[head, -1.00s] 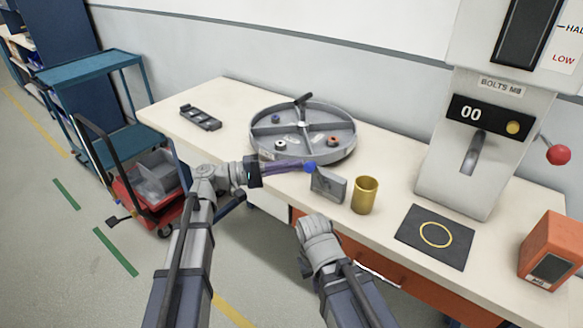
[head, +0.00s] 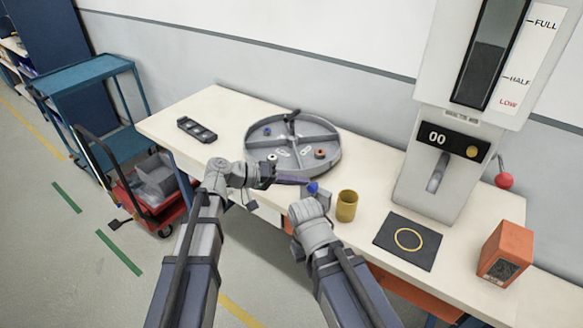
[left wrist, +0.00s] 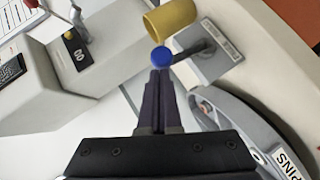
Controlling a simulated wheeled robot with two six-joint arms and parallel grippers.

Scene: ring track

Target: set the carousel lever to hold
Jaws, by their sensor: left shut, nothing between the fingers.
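The lever's blue knob (head: 312,187) sits just past the fingertips of my left gripper (head: 304,182), in front of the carousel (head: 335,166). In the left wrist view the blue knob (left wrist: 161,57) is at the end of a dark lever arm (left wrist: 192,50) on a grey labelled plate (left wrist: 222,68); the label is too small to read. My left gripper (left wrist: 160,75) is shut, its fingertips at or against the knob, with nothing between them. In the head view my right wrist hides part of the lever box, and the right fingers do not show.
A brass cup (head: 347,206) stands close right of the lever. Further right are a dark mat (head: 392,252) with a yellow ring, a bolt dispenser (head: 430,190) and an orange box (head: 504,254). A black tray (head: 197,130) lies at the back left.

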